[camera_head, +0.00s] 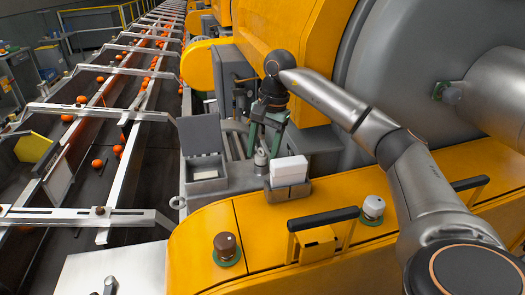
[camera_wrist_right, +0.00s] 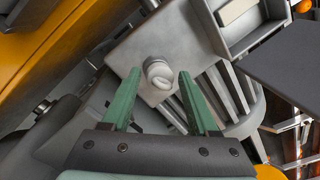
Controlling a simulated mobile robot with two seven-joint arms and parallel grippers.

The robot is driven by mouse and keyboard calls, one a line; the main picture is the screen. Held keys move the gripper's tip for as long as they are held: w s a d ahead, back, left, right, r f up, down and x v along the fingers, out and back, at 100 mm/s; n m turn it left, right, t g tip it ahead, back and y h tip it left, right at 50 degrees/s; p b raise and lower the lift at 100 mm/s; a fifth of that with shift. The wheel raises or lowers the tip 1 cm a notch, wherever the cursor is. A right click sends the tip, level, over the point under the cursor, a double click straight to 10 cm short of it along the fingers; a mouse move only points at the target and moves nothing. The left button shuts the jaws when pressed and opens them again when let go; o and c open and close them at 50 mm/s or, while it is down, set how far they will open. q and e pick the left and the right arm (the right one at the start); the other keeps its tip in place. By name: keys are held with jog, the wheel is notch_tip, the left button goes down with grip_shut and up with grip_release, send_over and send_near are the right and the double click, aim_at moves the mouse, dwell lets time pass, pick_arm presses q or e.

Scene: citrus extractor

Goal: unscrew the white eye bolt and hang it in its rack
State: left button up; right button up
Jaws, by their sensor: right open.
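The white eye bolt (camera_head: 261,158) stands upright on the grey metal plate, just below my right gripper (camera_head: 263,148). In the right wrist view the eye bolt (camera_wrist_right: 158,72) shows a pale round head with a loop, seen from above. My right gripper's green fingers (camera_wrist_right: 159,78) are open, one on each side of the bolt in the picture. I cannot tell whether they are down at its height. Nothing is held. I cannot make out the bolt's rack for certain. My left gripper is not in view.
A grey box with a raised dark lid (camera_head: 200,135) stands left of the bolt. A white block in a grey holder (camera_head: 289,172) is close on the right. A black handle (camera_head: 323,218), a brown knob (camera_head: 227,246) and a white knob (camera_head: 373,208) sit on the yellow housing.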

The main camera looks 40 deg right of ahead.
jog(key=m, duration=0.4)
jog(key=shift+m+t+h, duration=0.3)
jog(key=shift+m, duration=0.1)
jog(key=m+h, duration=0.1)
jog(key=m, duration=0.4)
jog(key=shift+a+m, duration=0.15)
jog(key=shift+m, duration=0.15)
jog(key=c, duration=0.7)
jog(key=n+y, duration=0.1)
jog(key=n, duration=0.5)
jog(key=shift+n, duration=0.3)
jog(key=shift+c, duration=0.3)
jog(key=n, duration=0.5)
jog(key=shift+d+n+g+y, duration=0.2)
jog(key=shift+n+g+y, duration=0.1)
jog(key=shift+g+y, duration=0.1)
jog(key=o, duration=0.8)
jog(key=shift+c, duration=0.2)
